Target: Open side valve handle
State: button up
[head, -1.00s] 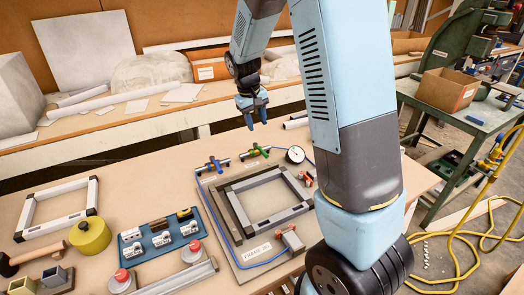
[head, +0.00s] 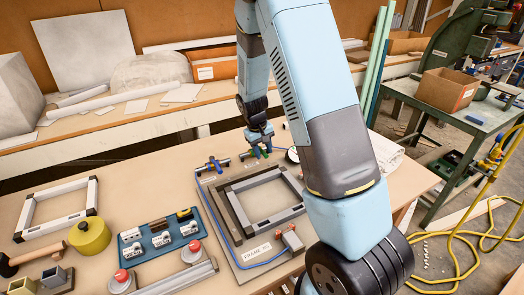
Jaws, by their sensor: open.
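A valve with a green handle (head: 256,153) sits at the back edge of the grey fixture board (head: 228,262), beside the square frame. My gripper (head: 260,143) is open, pointing down right at this valve, its fingers partly covering the green handle. I cannot tell whether they touch it. A second valve with a red part and blue handle (head: 213,164) sits just left of it on the same edge. A round white gauge (head: 292,154) is to the right, partly hidden by my arm.
The dark square frame (head: 232,212) fills the board, with a blue hose (head: 203,202) along its left side. A blue tray of small parts (head: 158,238), a yellow round weight (head: 90,235) and a pale frame (head: 57,207) lie left. My arm covers the board's right side.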

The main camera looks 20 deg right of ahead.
jog(key=shift+f, duration=0.15)
grip_shut()
dwell(0.4)
